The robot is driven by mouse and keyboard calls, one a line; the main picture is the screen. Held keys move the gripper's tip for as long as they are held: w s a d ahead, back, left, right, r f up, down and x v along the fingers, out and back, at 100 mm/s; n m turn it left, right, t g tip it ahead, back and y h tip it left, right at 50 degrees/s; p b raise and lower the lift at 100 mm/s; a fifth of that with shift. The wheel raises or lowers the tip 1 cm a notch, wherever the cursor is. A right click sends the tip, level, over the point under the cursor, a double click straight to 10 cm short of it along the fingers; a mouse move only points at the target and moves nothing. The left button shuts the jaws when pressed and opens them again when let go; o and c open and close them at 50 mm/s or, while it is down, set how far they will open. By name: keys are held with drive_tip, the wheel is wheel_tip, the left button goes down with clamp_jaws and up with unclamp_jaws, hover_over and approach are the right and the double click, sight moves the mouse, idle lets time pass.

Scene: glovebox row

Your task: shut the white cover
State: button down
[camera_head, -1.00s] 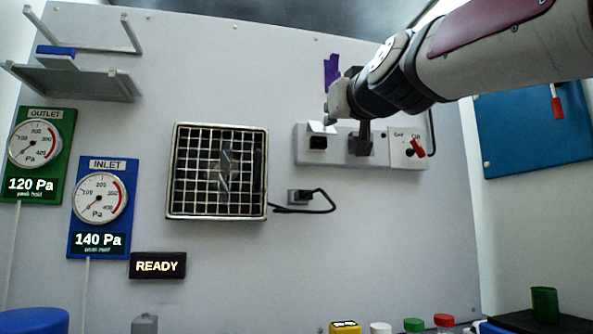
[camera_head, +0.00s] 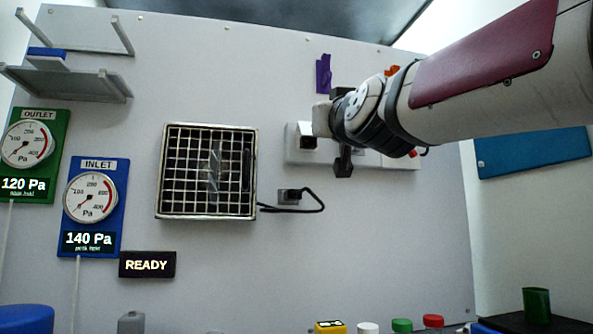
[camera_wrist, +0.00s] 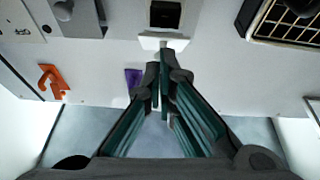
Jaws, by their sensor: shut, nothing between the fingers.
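The white cover (camera_head: 304,128) is a small flap on the wall panel, standing out above a dark socket opening (camera_head: 308,143), so it is open. In the wrist view the cover (camera_wrist: 151,41) shows as a white edge beside the dark square opening (camera_wrist: 165,14). My gripper (camera_wrist: 163,68) is shut and empty, its tips very close to the cover's outer edge; I cannot tell whether they touch. In the head view my wrist hides the fingertips and part of the panel right of the cover.
A purple tape piece (camera_head: 323,74) and an orange hook (camera_wrist: 51,81) are on the wall nearby. A black plug (camera_head: 289,196) with a cable sits below. A grille (camera_head: 207,171) is to the left. Bottles with coloured caps (camera_head: 402,326) stand at the bottom.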

drive_tip(key=shift+w+f+b, duration=0.25)
drive_tip(key=shift+f+b, duration=0.1)
drive_tip(key=shift+f, duration=0.6)
idle(1.6)
